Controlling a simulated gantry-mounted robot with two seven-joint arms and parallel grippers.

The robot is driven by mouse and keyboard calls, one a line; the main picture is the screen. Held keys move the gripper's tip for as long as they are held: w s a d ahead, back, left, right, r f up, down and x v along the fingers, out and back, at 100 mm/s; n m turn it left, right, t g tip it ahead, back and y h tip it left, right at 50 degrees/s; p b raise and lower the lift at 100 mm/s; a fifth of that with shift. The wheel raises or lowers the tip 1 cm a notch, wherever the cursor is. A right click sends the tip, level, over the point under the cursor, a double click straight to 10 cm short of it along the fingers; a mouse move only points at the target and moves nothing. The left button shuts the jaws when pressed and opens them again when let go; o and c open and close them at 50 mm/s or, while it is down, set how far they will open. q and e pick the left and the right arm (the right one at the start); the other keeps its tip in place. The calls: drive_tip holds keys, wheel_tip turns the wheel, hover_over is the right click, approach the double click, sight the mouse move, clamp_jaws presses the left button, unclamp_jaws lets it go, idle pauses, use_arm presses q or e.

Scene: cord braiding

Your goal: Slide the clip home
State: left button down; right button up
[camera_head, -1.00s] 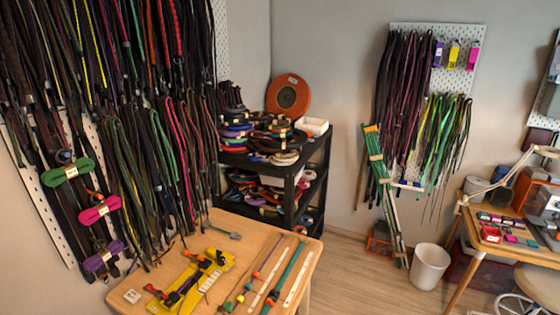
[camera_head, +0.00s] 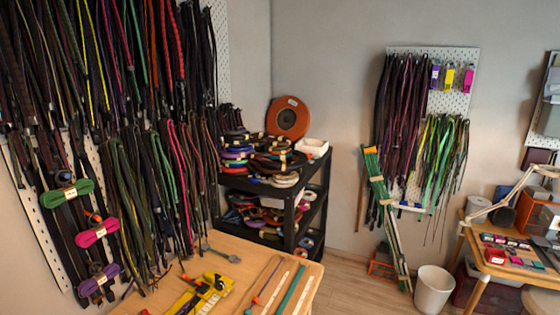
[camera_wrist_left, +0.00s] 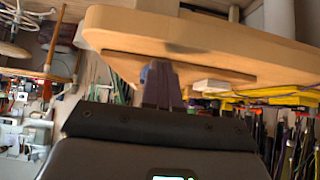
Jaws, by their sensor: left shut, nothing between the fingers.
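In the head view a yellow board (camera_head: 222,291) lies on the wooden table (camera_head: 255,265), cut off by the bottom edge. Dark and orange fittings (camera_head: 200,287) sit on it; I cannot tell which one is the clip. My left gripper (camera_wrist_left: 161,72) shows only in the left wrist view. Its dark fingers are together and hold nothing, close by the edge of the wooden table (camera_wrist_left: 200,40). A small white block (camera_wrist_left: 210,86) and yellow strips (camera_wrist_left: 275,95) show to the right of the fingers. My right gripper is in no view.
Cords and light strips (camera_head: 290,290) lie on the right of the table. A grey tool (camera_head: 222,254) lies near its back edge. Hanging cords (camera_head: 150,170) crowd the left wall. A black shelf (camera_head: 285,200) stands behind the table. A white bin (camera_head: 434,288) stands on the floor.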

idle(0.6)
use_arm(q)
drive_tip(key=shift+w+a, duration=0.1)
drive_tip(key=shift+a, duration=0.15)
drive_tip(key=shift+w+a, duration=0.1)
drive_tip(key=shift+a, duration=0.2)
drive_tip(key=shift+w+d+b, duration=0.3)
drive_tip(key=shift+w+b, duration=0.15)
drive_tip(key=shift+w, duration=0.2)
drive_tip(key=shift+w+d+b, duration=0.3)
drive_tip(key=shift+w+b, duration=0.1)
drive_tip(key=shift+w, duration=0.25)
idle(1.1)
drive_tip(key=shift+s+a+p, duration=0.1)
drive_tip(key=shift+s+p, duration=0.1)
drive_tip(key=shift+p, duration=0.15)
drive_tip(key=shift+s, duration=0.1)
idle(0.4)
drive_tip(key=shift+w+d, duration=0.4)
drive_tip(key=shift+w, duration=0.1)
idle(0.4)
